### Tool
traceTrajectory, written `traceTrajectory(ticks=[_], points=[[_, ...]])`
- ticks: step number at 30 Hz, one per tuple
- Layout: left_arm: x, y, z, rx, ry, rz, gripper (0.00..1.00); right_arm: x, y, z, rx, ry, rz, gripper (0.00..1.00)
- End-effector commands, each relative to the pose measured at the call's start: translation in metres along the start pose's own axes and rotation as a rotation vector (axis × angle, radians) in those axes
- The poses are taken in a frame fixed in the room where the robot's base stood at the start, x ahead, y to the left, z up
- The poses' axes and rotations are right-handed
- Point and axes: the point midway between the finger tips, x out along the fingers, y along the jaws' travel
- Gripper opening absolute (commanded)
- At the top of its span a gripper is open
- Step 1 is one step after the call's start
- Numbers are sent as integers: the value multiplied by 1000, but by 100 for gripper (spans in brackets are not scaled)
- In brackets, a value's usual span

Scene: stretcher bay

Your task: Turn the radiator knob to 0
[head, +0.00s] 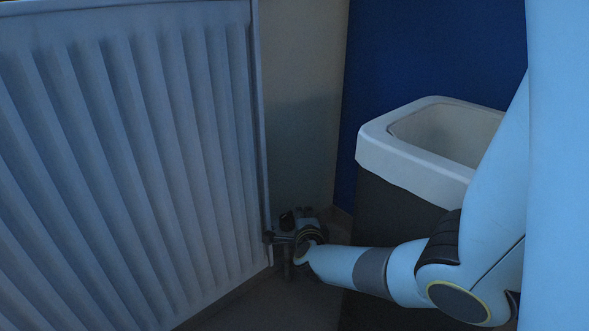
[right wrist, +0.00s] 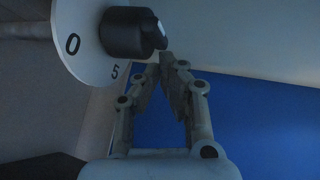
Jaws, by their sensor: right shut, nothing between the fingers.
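The radiator knob (right wrist: 129,33) is a black cylinder with a pale pointer mark, in front of a white round dial (right wrist: 88,58) in the right wrist view. The dial shows a 0 at the left and a 5 below the knob. The pointer mark is on the knob's right side. My right gripper (right wrist: 166,62) is shut and empty, its fingertips just below and right of the knob. I cannot tell if they touch it. In the head view my right gripper (head: 300,222) is at the radiator's lower right corner and hides most of the knob area. My left gripper is not in view.
A white ribbed radiator (head: 130,160) fills the left. A dark bin with a white rim (head: 400,165) stands right of the knob area, behind my right arm. A blue wall panel (head: 430,50) is behind it. Dark floor shows below the radiator.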

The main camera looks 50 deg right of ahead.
Motion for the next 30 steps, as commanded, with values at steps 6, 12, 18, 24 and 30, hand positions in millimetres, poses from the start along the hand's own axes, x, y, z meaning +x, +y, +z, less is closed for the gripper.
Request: traceTrajectory(ticks=[6, 12, 18, 24, 30], points=[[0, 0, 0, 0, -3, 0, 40, 6, -2, 0, 0, -1, 0, 0], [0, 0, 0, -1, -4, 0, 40, 8, -3, 0, 0, -1, 0, 0], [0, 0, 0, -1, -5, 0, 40, 9, -3, 0, 0, -1, 0, 0], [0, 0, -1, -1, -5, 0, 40, 9, -3, 0, 0, -1, 0, 0], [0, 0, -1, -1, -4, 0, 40, 9, -3, 0, 0, -1, 0, 0]])
